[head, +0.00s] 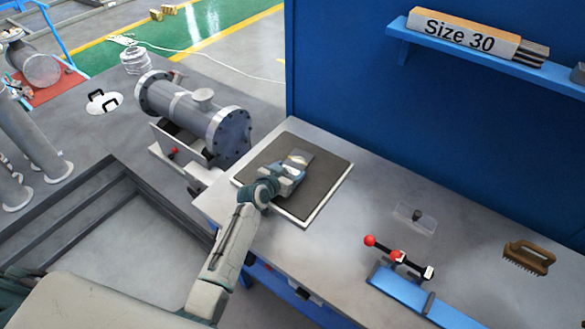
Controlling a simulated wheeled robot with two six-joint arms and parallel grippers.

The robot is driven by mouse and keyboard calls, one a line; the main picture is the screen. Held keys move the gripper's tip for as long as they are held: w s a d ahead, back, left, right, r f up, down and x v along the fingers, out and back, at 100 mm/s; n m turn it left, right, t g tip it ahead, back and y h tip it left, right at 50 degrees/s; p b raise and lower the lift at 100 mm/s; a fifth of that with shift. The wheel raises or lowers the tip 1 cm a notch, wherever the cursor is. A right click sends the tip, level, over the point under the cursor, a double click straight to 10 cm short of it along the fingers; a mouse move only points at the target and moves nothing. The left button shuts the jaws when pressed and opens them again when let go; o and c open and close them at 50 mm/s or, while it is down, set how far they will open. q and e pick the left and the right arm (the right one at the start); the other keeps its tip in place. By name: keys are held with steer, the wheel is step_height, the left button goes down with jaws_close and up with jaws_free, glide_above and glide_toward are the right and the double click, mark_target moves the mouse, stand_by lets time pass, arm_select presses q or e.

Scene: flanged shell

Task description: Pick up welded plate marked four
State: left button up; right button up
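My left gripper (297,163) reaches over the dark mat (322,192) on the workbench, its fingers pointing away from me. A small grey plate (304,156) with a bright patch is at its fingertips, partly hidden by the gripper. I cannot read any mark on it, nor tell whether the fingers are closed on it or only beside it. A clear flat plate (428,224) with a dark knob lies farther right on the bench. No number shows on it. My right gripper is not in view.
A blue toggle clamp (408,290) with red knobs and a brown brush (529,257) are on the bench at right. A blue wall with a shelf (480,55) rises behind. A flanged shell (195,112) stands at left. The bench between mat and clamp is mostly clear.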

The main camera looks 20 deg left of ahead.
arm_select(q)
jaws_close()
steer(key=shift+w+r, duration=0.15)
steer(key=shift+r, duration=0.1)
